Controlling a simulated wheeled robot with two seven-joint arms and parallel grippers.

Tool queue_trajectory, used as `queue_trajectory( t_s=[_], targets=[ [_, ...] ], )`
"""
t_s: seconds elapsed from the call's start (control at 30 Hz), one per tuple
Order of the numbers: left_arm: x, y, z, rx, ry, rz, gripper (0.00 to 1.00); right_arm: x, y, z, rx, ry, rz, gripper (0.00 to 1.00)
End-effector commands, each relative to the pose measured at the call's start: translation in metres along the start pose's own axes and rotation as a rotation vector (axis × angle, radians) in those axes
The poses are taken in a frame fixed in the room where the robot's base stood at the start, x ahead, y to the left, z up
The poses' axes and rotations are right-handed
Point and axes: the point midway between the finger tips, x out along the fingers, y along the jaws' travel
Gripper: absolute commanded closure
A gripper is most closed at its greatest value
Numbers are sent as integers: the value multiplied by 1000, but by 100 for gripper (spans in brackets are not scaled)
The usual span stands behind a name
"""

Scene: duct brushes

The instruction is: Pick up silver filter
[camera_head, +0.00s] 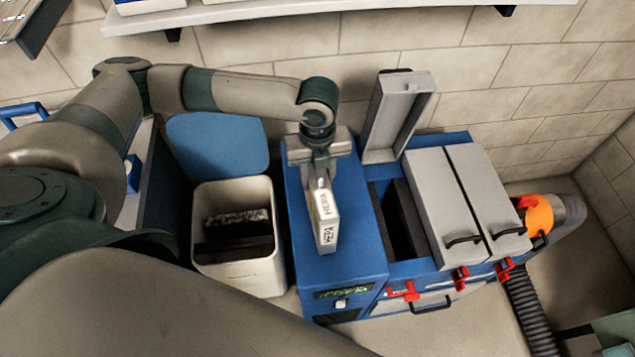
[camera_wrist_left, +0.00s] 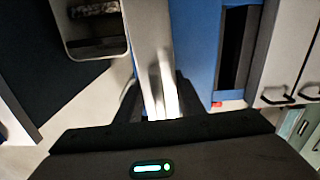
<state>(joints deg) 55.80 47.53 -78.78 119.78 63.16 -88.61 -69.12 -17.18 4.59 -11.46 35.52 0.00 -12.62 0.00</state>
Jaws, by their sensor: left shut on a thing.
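The silver filter (camera_head: 326,228) is a flat, pale box with HEPA lettering. It hangs upright from my left gripper (camera_head: 321,178), above the blue top of the machine (camera_head: 352,255). My left gripper is shut on its upper end. In the left wrist view the filter (camera_wrist_left: 150,35) runs up from between the dark fingers (camera_wrist_left: 158,98). The machine has an open dark slot (camera_head: 401,225) to the right of the filter, with its grey lid (camera_head: 395,110) raised. My right gripper is not in view.
A white bin (camera_head: 240,278) with a raised blue lid (camera_head: 217,145) stands left of the machine, holding dark, dirty-looking pieces. Two grey lids (camera_head: 435,195) right of the slot are closed. Red latches (camera_head: 460,279) line the front. A shelf (camera_head: 300,10) overhangs at the back.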

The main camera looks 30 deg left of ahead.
Motion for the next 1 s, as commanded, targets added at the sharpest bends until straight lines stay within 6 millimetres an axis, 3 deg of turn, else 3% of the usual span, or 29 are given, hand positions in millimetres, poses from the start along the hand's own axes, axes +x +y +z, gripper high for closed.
queue_trajectory(
  t_s=[0.17, 0.37, 0.8, 1.0],
  targets=[
    [-10, -1, 1, 0, -2, -4, 100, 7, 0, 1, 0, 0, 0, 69],
    [-37, -2, 2, 1, -4, -7, 100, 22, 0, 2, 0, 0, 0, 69],
    [-85, -79, -24, 3, -1, -5, 100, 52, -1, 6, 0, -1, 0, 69],
    [-101, -102, -32, 0, -2, -3, 100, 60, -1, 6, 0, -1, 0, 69]
  ],
)
